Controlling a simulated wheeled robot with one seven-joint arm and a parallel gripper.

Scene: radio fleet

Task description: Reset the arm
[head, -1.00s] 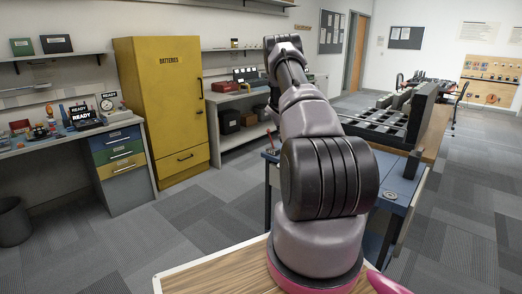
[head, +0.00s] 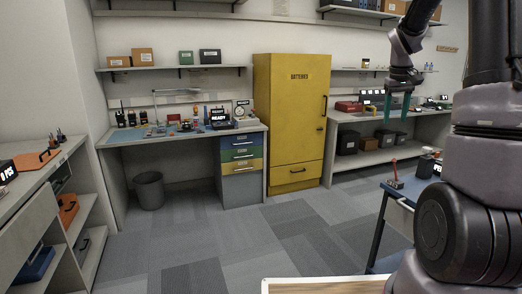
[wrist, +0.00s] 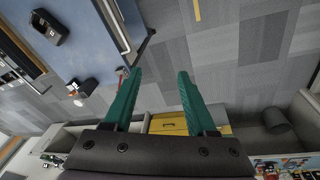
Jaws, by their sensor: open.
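My arm rises at the right of the head view and bends over at the top. My gripper (head: 396,108) hangs from it with teal fingers pointing down, in front of the right-hand bench. In the wrist view my gripper (wrist: 156,95) shows its two teal fingers spread apart. The gripper is open and empty, touching nothing that I can see.
A yellow battery cabinet (head: 290,120) stands at the back wall. A workbench with drawers (head: 241,155) is left of it, with a grey bin (head: 150,190) beneath. A blue-topped table (head: 402,188) stands at right. The carpet (head: 220,240) between is clear.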

